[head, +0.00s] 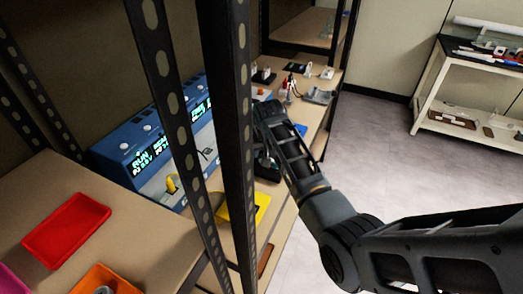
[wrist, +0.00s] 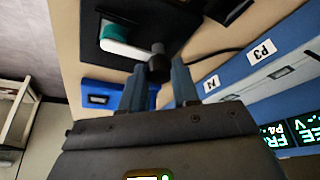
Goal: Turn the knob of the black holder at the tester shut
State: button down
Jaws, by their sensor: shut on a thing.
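In the wrist view my gripper (wrist: 160,84) is shut on a small dark knob (wrist: 157,66) between its two blue-grey fingers. The knob is at the end of a black holder (wrist: 92,38), which bears a white and teal piece (wrist: 125,42). The blue tester (wrist: 262,78) runs along the right side, with labels and a lit display. In the head view the tester (head: 128,150) stands on the shelf behind a rack post. There my arm reaches down beside it, and the post and arm largely hide the fingers and the holder.
A blue tray (wrist: 98,96) lies left of the fingers in the wrist view. In the head view, black perforated posts (head: 232,130) stand close in front. A yellow tray (head: 245,208), a red tray (head: 68,228) and an orange tray (head: 100,280) lie on the boards.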

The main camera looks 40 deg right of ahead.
jog(key=c, duration=0.8)
grip_release()
jog(key=shift+b+v, duration=0.4)
jog(key=shift+v, duration=3.5)
